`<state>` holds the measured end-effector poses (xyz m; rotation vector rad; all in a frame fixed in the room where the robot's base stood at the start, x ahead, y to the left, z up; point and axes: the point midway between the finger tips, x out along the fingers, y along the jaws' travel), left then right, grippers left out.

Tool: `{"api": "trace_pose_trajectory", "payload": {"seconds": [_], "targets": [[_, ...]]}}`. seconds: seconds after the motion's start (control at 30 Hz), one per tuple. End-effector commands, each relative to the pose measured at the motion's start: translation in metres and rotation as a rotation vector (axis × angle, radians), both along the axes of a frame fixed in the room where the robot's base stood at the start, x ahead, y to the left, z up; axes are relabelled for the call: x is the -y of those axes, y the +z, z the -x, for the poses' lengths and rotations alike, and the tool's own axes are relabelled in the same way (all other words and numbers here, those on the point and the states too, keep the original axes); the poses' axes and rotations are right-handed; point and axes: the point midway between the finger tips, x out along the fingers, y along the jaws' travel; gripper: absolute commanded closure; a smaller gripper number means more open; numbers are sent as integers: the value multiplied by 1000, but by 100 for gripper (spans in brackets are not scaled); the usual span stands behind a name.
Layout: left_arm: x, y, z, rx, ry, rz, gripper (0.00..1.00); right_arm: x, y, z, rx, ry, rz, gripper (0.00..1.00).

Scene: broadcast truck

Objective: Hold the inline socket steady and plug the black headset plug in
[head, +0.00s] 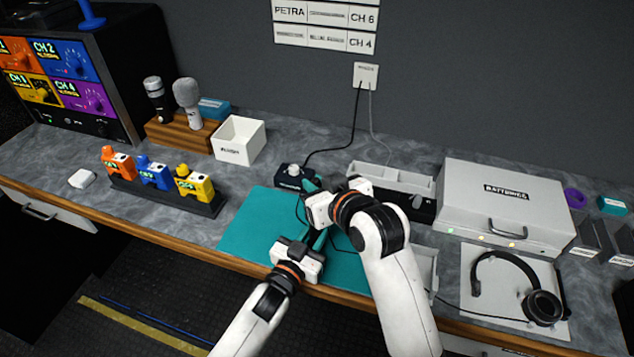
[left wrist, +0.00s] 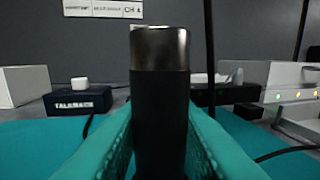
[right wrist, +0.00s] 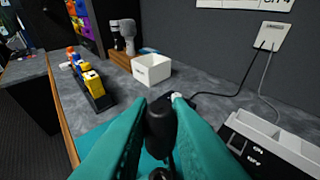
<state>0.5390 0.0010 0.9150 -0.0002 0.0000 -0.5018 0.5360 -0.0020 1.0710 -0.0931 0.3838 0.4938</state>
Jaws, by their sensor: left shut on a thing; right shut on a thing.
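The inline socket (left wrist: 160,105) is a black upright cylinder with a metal collar, seen in the left wrist view. My left gripper (head: 320,240) is shut on it, a teal finger on each side, over the teal mat (head: 250,232). My right gripper (head: 312,186) is shut on the black headset plug (right wrist: 160,128), seen between its teal fingers in the right wrist view. A dark round part shows below the plug at that view's bottom edge; I cannot tell what it is. No plug shows on the socket's top in the left wrist view. In the head view both held parts are largely hidden.
The talkback box (head: 288,178) stands behind the mat, with cables near it. A headset (head: 543,306) lies at the right on a pale pad. A white case (head: 505,205), an open white tray (head: 392,180) and a rack of colored packs (head: 155,192) stand around the mat.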

Motion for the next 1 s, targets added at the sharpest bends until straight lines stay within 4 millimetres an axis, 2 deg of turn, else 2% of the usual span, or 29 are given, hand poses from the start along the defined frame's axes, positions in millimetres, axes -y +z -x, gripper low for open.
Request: {"api": "trace_pose_trajectory", "payload": {"seconds": [0.17, 0.7, 1.0], "targets": [[0, 0, 0, -1, 0, 0, 98, 0, -6, 0, 0, 0, 1, 100], [0, 0, 0, -1, 0, 0, 98, 0, -51, 0, -1, 1, 1, 100], [0, 0, 0, -1, 0, 0, 98, 0, -58, 0, 0, 1, 0, 100]]}}
